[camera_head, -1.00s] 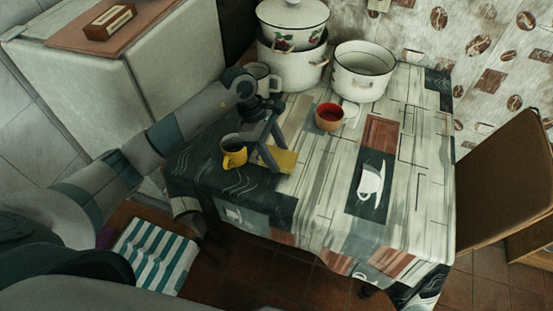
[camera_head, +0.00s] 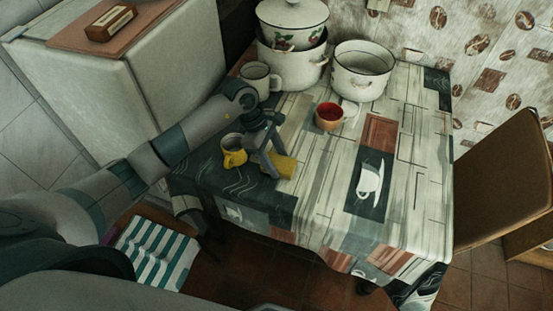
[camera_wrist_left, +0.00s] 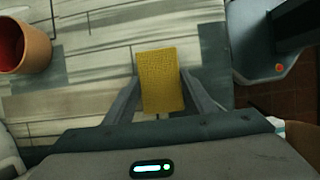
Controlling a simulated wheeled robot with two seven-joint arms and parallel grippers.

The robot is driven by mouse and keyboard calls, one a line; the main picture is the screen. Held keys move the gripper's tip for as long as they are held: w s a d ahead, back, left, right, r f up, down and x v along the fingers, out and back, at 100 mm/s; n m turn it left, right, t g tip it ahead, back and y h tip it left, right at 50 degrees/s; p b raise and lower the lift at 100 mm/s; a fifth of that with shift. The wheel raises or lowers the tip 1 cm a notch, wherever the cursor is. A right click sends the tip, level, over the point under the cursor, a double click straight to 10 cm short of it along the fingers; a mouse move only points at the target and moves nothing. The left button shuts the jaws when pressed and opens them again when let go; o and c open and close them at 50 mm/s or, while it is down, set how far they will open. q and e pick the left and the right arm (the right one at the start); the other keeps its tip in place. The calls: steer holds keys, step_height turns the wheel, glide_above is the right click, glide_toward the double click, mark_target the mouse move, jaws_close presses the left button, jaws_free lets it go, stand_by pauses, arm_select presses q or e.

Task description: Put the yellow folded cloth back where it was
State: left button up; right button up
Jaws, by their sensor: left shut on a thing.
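The yellow folded cloth (camera_head: 286,167) is a small flat rectangle at the left part of the table. My left gripper (camera_head: 270,164) is shut on it, and the cloth looks tilted in the head view. In the left wrist view the cloth (camera_wrist_left: 160,80) lies between the two fingers, with its far end sticking out past them. I cannot tell whether the cloth touches the tabletop. A yellow mug (camera_head: 234,156) stands just left of the gripper.
On the table (camera_head: 335,215), a grey-white mug (camera_head: 255,82), stacked pots (camera_head: 290,68), a white pot (camera_head: 362,75) and an orange cup with red inside (camera_head: 329,115) stand toward the back. The table's middle and right front are clear. A chair (camera_head: 500,180) is at the right.

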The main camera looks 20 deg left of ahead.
arm_select(q)
steer(key=o, duration=1.1)
steer(key=shift+c, duration=0.2)
steer(key=shift+o, duration=0.2)
